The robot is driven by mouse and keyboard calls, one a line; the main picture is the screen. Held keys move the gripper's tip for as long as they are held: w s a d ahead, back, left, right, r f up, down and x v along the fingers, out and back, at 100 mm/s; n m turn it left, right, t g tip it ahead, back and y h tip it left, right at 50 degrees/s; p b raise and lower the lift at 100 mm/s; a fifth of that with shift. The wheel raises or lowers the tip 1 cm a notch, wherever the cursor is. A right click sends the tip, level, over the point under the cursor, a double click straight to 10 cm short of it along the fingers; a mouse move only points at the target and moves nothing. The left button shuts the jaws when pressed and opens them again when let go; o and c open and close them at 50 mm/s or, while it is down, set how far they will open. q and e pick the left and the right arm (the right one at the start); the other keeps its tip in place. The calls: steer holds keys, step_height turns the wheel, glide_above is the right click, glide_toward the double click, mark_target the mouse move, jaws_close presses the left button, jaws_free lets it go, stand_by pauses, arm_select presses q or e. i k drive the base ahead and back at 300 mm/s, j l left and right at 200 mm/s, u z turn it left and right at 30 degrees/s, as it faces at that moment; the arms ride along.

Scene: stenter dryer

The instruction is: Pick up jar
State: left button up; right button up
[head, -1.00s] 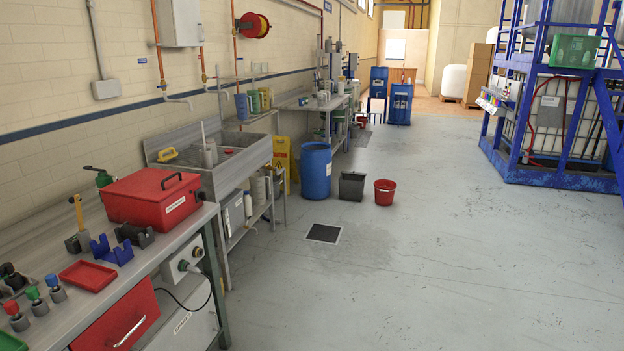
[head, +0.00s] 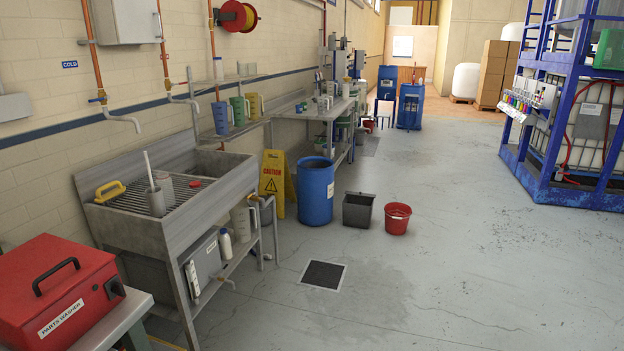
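No jar can be made out for certain from here. Small pale containers (head: 324,103) stand on the far steel bench (head: 338,116), too small to tell apart. Blue (head: 222,118), green (head: 238,111) and yellow (head: 254,105) jugs stand on the wall shelf above the sink. A grey cylindrical pot (head: 157,201) with a pale stick in it stands on the sink's drainer. A white bottle (head: 225,243) is on the shelf under the sink. Neither of my grippers is in view.
A steel sink (head: 205,195) and a red parts washer (head: 60,292) line the left wall. A blue drum (head: 315,190), yellow caution sign (head: 273,180), grey bin (head: 357,211) and red bucket (head: 397,219) stand on the floor. The floor (head: 470,260) to the right is open.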

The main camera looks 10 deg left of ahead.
mark_target(162, 178)
steer(key=i+u, duration=0.1)
steer(key=i, duration=0.55)
steer(key=i+u, duration=0.1)
steer(key=i, duration=0.5)
steer(key=i+l+u, duration=0.1)
steer(key=i, duration=0.55)
